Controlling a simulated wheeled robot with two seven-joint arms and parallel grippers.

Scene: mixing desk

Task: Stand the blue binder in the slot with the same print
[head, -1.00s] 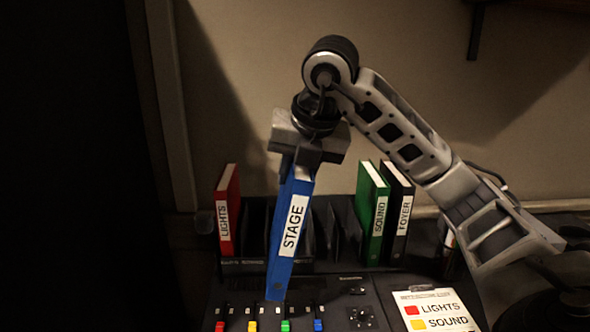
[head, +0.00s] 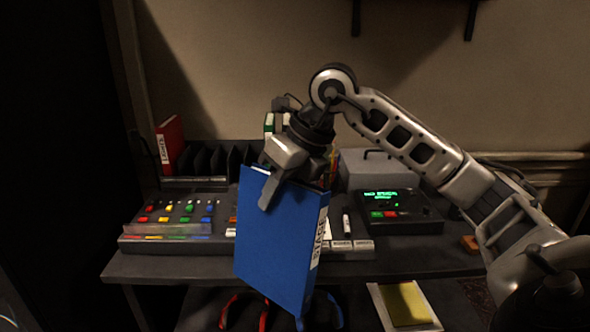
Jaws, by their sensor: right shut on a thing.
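The blue binder (head: 282,236) hangs in my right gripper (head: 273,180), which is shut on its top edge. The binder is tilted, with its broad side to me and its STAGE label (head: 320,238) on the spine at the right. It is held in front of the desk. The slotted rack (head: 208,160) stands at the back of the desk, with empty slots right of a red binder (head: 170,145). Any slot prints cannot be read. My left gripper is not in view.
A mixing console (head: 180,215) with coloured buttons lies at the desk's left. A black device with a green display (head: 390,205) stands right. A marker (head: 346,226) stands near the middle. A yellow pad (head: 405,303) lies low at the right.

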